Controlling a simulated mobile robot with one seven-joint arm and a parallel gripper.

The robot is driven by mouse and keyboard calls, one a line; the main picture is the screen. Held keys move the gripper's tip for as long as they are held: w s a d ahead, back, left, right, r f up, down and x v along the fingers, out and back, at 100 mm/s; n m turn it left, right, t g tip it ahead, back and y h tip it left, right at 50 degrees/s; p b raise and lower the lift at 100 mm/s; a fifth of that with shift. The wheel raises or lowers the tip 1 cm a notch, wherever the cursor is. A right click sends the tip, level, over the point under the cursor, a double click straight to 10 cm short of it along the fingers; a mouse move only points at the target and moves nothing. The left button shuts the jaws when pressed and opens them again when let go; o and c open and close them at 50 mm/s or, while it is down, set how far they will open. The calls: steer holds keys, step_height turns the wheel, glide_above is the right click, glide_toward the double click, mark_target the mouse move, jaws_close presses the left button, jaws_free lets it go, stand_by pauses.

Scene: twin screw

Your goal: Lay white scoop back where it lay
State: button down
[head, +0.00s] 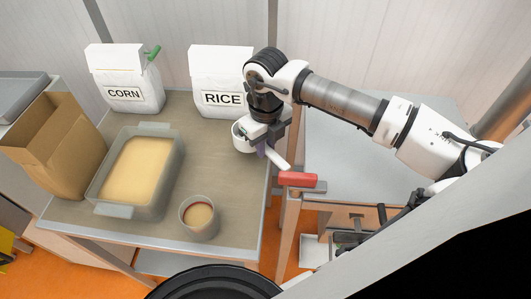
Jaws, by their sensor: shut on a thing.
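The white scoop (241,143) shows at the right side of the table, in front of the rice bag. Its round cup is left of my gripper (263,147), and its pale handle (278,160) reaches down and right towards the table's right edge. My gripper points down and is shut on the scoop near where cup and handle meet. The fingers hide part of the scoop. I cannot tell whether the scoop touches the tabletop or hangs just above it.
The table (225,180) also bears a rice bag (220,80), a corn bag (125,85) with a green handle (153,53), a grey tub (120,208) of yellow grain, a small round pot (199,218) and a brown paper bag (55,148). A red block (298,180) sits by the right edge.

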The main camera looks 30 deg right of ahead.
step_height(320, 180, down, 4)
steer(key=shift+f+p, duration=0.1)
steer(key=shift+p, duration=0.35)
steer(key=shift+f, duration=0.2)
steer(key=shift+f+b, duration=0.25)
steer(key=shift+b, duration=0.15)
steer(key=c, duration=1.3)
jaws_free()
steer(key=shift+r, duration=0.1)
steer(key=shift+c, duration=0.2)
steer(key=shift+r, duration=0.1)
